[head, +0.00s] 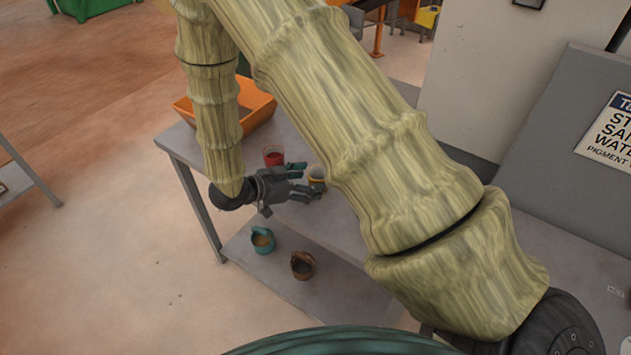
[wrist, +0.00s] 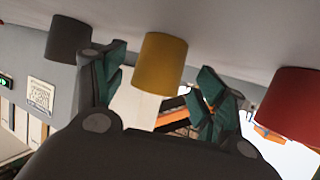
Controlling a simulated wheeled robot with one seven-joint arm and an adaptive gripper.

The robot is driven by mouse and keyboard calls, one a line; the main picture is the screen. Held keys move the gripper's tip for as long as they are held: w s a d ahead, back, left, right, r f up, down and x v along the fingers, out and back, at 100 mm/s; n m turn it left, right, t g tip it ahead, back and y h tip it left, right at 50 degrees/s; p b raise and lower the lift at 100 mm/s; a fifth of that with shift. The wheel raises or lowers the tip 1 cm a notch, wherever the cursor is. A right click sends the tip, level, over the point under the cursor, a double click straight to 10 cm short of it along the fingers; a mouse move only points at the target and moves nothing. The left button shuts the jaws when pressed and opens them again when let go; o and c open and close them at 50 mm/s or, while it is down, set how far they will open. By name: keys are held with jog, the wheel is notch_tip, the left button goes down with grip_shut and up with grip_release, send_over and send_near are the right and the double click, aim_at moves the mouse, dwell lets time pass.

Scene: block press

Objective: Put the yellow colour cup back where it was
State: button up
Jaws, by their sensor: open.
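The yellow colour cup (head: 317,174) stands on the grey table, just beyond my gripper's fingertips in the head view; my arm partly crowds it. In the wrist view, which looks upside down, the yellow cup (wrist: 161,66) rests on the tabletop in line with the gap between my fingers. My gripper (head: 306,180) is open and low over the table. I cannot tell whether the fingers reach around the cup or stop short of it. A red cup (head: 273,155) stands to the left in the head view.
A dark grey cup (wrist: 69,39) stands on the other side of the yellow one from the red cup (wrist: 292,106). An orange tray (head: 257,113) sits at the table's far end. A teal pot (head: 262,241) and a brown pot (head: 302,266) stand on the lower shelf.

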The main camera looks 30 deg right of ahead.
jog(key=b+v, duration=0.1)
jog(key=v, duration=0.7)
jog(key=shift+a+r, duration=0.15)
jog(key=shift+a, duration=0.1)
